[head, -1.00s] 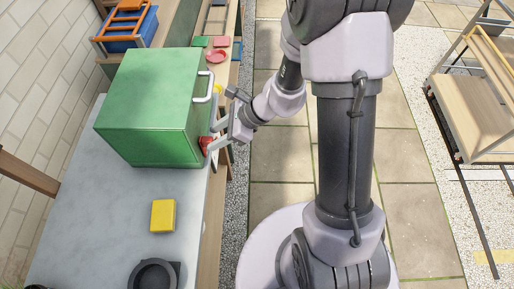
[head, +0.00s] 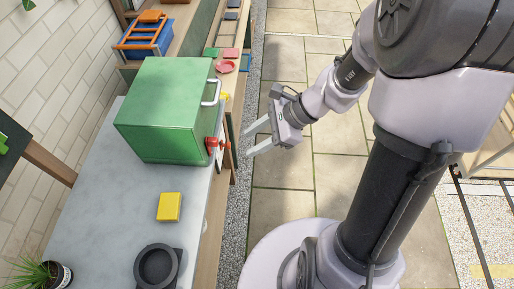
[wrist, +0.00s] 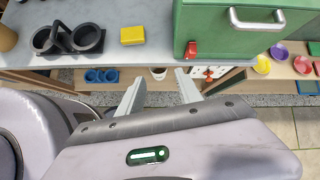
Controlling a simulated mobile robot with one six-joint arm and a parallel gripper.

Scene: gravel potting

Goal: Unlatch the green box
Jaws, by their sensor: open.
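The green box (head: 163,110) stands on the grey worktop, with a silver bar handle (head: 211,92) on its right-hand face. A red latch (head: 213,144) sits low on that face, near the front corner. In the wrist view the green box (wrist: 245,28) is at the upper right, with the silver handle (wrist: 257,19) and the red latch (wrist: 191,49) in sight. My gripper (head: 250,142) is open and empty, to the right of the latch and apart from it, out over the paved floor. In the wrist view its fingers (wrist: 160,92) point toward the worktop edge below the latch.
A yellow block (head: 169,207) and a dark round holder (head: 158,267) are on the grey worktop (head: 110,200). A blue crate with an orange rack (head: 146,36) stands behind the box. Coloured dishes (head: 226,66) lie on a shelf beyond.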

